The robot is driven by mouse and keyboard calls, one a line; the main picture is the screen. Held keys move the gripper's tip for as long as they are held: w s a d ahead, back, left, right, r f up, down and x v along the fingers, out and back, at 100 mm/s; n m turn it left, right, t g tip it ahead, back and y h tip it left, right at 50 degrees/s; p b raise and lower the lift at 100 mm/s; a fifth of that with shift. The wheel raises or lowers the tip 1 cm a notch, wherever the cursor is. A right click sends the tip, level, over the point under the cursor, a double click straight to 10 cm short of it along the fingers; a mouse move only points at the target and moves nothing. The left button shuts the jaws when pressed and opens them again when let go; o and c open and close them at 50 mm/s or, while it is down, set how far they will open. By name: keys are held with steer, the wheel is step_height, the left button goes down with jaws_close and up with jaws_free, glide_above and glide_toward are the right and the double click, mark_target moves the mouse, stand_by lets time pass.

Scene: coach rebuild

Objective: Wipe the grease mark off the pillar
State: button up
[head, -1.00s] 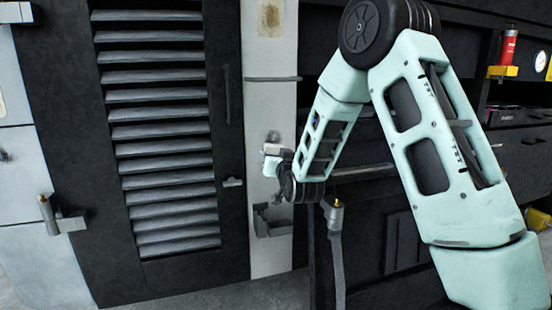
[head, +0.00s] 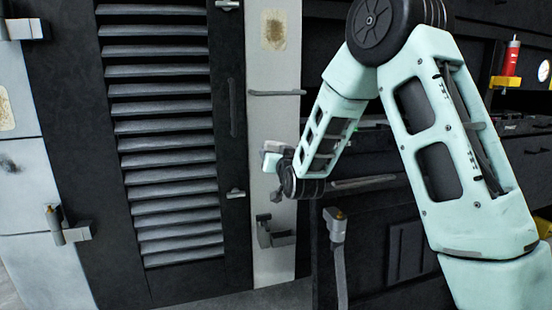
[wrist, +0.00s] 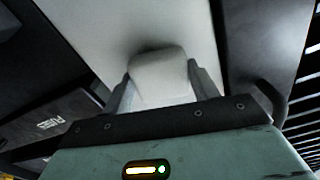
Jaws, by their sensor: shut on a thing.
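The pillar (head: 263,120) is a pale upright strip right of the louvred door in the head view. A brownish grease mark (head: 273,30) is near the top of its visible part. My gripper (head: 271,155) is in front of the pillar, well below the mark. In the wrist view my gripper (wrist: 160,88) is shut on a pale, rounded pad (wrist: 160,72). The pillar fills the view beyond it (wrist: 125,18), with a dark shadow around the pad's far edge. I cannot tell whether the pad touches the pillar. The grease mark does not show in the wrist view.
A thin grey bar (head: 277,93) crosses the pillar between my gripper and the mark. A grey bracket (head: 280,238) is lower down. The louvred door (head: 165,140) stands left, dark cabinets (head: 405,240) right. Another brownish patch (head: 5,108) is on the far-left panel.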

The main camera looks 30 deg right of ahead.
mark_target(273, 131)
steer(key=shift+r+p, duration=1.3)
steer(key=shift+r, duration=1.8)
step_height(273, 131, down, 4)
steer(key=b, duration=0.4)
steer(key=shift+w+d+r, duration=0.1)
step_height(273, 131, down, 7)
steer(key=b, duration=0.6)
steer(key=shift+b, duration=0.4)
steer(key=shift+r, duration=0.1)
steer(key=b+v, duration=0.1)
steer(key=v, duration=0.5)
steer(key=shift+s+r, duration=0.1)
steer(key=shift+s, duration=0.1)
